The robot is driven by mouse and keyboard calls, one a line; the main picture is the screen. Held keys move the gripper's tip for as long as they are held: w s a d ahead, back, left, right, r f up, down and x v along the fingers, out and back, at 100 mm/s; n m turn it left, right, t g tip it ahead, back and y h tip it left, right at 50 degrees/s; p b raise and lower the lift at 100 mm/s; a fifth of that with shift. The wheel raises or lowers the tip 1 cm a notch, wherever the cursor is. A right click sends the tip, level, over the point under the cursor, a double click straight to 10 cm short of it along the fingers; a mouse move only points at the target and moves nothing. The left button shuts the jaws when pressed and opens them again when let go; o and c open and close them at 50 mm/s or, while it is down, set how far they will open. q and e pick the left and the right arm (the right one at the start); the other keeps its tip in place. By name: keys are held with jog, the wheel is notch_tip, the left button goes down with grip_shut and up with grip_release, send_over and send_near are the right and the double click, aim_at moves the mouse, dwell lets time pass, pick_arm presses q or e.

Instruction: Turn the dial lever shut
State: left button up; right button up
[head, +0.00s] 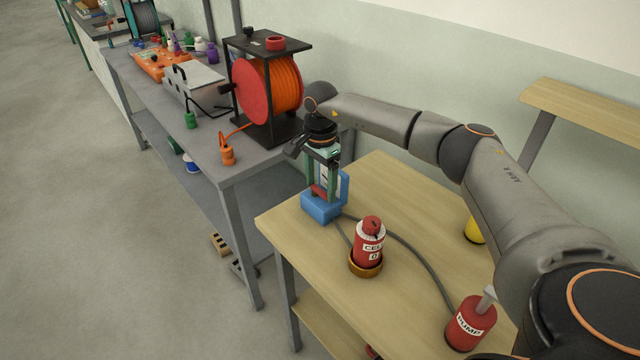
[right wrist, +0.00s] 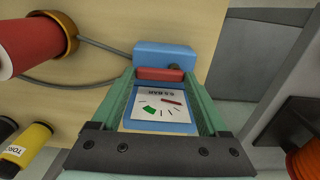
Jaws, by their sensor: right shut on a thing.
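The blue dial unit (head: 321,209) stands near the far left corner of the wooden table, with a white dial face that shows in the right wrist view (right wrist: 152,101). The face has black ticks, a green mark and a dark red needle away from the green mark. The red lever bar (right wrist: 160,74) lies across the unit between my fingertips. My right gripper (head: 322,188) reaches down over the unit, its green fingers shut on the red lever. My left gripper is not in view.
A red bottle in a brown ring holder (head: 366,268) stands close in front of the unit. A red pump bottle (head: 470,322) and a yellow container (head: 474,231) are further right. A grey hose runs between. The orange reel (head: 270,90) stands on the grey bench (head: 235,165) beyond.

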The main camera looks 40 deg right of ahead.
aim_at(321, 190)
dwell(0.3)
jog(key=o, duration=1.1)
notch_tip(321, 190, up, 13)
jog(key=shift+f+b, duration=0.2)
jog(key=shift+b, duration=0.15)
